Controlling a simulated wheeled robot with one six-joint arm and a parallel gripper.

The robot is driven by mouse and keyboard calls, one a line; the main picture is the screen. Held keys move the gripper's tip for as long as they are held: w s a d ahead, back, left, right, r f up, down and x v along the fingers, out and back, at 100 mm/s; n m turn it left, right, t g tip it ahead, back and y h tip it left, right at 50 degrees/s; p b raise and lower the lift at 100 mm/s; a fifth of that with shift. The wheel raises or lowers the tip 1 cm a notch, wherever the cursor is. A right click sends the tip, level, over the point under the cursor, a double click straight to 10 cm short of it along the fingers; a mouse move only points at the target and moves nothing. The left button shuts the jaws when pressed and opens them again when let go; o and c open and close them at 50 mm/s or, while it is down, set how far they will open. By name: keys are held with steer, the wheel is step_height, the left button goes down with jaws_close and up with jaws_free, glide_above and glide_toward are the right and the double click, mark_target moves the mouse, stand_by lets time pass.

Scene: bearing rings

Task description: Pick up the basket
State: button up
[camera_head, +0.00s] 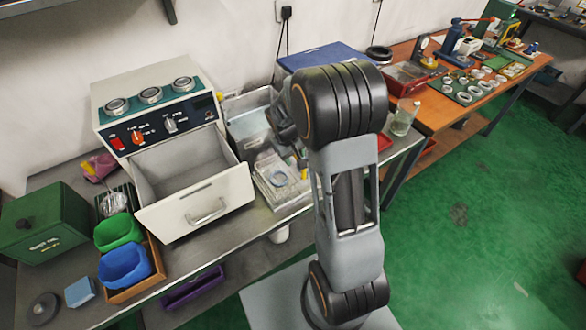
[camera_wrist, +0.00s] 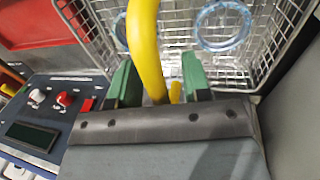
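The wire basket (camera_wrist: 287,42) fills the upper part of the wrist view. It is a silver mesh with pale blue rings (camera_wrist: 223,46) inside. Its thick yellow handle (camera_wrist: 146,45) runs down between the two green fingers of my gripper (camera_wrist: 157,85). The fingers stand apart, with gaps visible beside the handle, so my gripper looks open around it. In the head view my arm hides the gripper. A pale rack with a bluish ring (camera_head: 279,179) shows left of my arm there; I cannot tell whether it is the same basket.
A machine with an open drawer (camera_head: 196,205) stands on the left bench. Green (camera_head: 117,230) and blue (camera_head: 124,265) bins sit before it. A glass jar (camera_head: 403,118) stands right of my arm. In the wrist view, a control panel (camera_wrist: 52,112) and a red surface (camera_wrist: 38,22) lie left.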

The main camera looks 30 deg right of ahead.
jaws_close()
steer(key=shift+r, duration=0.15)
stand_by(0.5)
